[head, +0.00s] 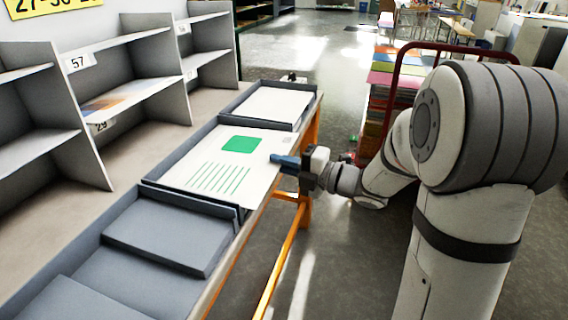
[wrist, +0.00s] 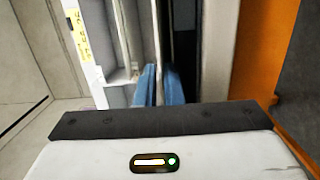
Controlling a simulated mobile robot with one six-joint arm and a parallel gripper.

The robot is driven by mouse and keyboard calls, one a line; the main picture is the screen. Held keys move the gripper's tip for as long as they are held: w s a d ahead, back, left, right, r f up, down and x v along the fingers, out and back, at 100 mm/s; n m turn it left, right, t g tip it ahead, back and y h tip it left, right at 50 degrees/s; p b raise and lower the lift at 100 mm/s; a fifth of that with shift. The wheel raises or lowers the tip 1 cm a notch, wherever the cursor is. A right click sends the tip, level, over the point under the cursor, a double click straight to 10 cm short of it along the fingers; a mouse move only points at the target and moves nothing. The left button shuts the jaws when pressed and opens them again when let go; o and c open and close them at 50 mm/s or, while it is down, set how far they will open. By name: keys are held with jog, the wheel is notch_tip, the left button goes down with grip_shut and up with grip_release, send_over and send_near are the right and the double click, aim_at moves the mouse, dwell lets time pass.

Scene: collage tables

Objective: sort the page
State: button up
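A white page (head: 213,179) with a green square and several green lines lies in the middle grey tray (head: 151,187) on the bench in the head view. My gripper (head: 274,159) is at the right edge of this page, its blue fingers pointing left over the edge.
A tray behind holds a blank white sheet (head: 272,104). Empty grey trays (head: 160,233) lie in front. Grey shelves (head: 55,110) with number labels, one bearing a coloured sheet (head: 125,95), stand at left. A red-framed cart (head: 396,85) with coloured stacks stands behind my arm.

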jog(key=o, duration=0.4)
jog(key=p+v, duration=0.1)
jog(key=v, duration=0.7)
jog(key=shift+a, duration=0.1)
jog(key=shift+c, duration=0.2)
